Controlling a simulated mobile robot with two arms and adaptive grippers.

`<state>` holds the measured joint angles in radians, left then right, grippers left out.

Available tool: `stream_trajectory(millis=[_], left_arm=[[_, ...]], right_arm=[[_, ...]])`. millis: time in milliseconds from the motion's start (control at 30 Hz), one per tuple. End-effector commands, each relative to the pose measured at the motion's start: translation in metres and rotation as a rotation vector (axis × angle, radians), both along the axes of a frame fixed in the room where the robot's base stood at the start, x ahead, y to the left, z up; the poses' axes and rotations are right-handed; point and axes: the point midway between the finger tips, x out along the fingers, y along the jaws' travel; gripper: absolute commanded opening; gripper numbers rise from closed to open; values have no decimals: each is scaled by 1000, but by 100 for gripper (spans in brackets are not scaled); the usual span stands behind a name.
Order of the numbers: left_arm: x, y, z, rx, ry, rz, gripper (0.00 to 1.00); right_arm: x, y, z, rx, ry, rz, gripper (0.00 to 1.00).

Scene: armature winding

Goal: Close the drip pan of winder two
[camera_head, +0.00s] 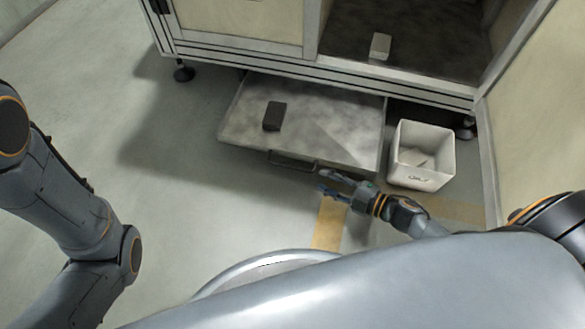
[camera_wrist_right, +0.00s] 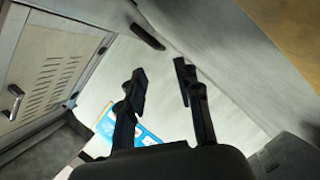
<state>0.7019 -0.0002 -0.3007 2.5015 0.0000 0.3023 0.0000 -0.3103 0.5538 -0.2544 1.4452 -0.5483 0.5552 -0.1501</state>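The drip pan (camera_head: 335,125) is a flat grey, stained tray that sticks out from under the machine cabinet in the head view. A bar handle (camera_head: 292,161) is on its front edge. A dark block (camera_head: 274,115) lies on the pan. My right gripper (camera_head: 328,182) is in front of the pan, close to the right end of the handle, with its fingers apart. In the right wrist view the fingers (camera_wrist_right: 160,82) are open with nothing between them. Whether the gripper touches the pan cannot be told. My left arm shows at the left, but its gripper is out of view.
A white bin (camera_head: 421,178) with something pale inside stands just right of the pan. A small light block (camera_head: 380,46) sits inside the cabinet's open bay. A cabinet foot (camera_head: 183,73) stands left of the pan. The floor (camera_head: 190,195) to the left is clear.

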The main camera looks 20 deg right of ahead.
Motion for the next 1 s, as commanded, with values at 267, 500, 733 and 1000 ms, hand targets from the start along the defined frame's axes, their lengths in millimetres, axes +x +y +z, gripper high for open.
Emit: stream_trajectory(millis=[267, 500, 733, 1000], left_arm=[[1, 0, -38, 1, 4, 1, 84], [1, 0, -56, 1, 4, 1, 84], [1, 0, -60, 1, 4, 1, 84], [1, 0, -59, 1, 4, 1, 84]], right_arm=[[49, 37, -17, 1, -6, 0, 34], [78, 59, -24, 1, -3, -1, 34], [87, 67, -25, 1, 0, -2, 34], [88, 67, -24, 0, 0, -2, 28]])
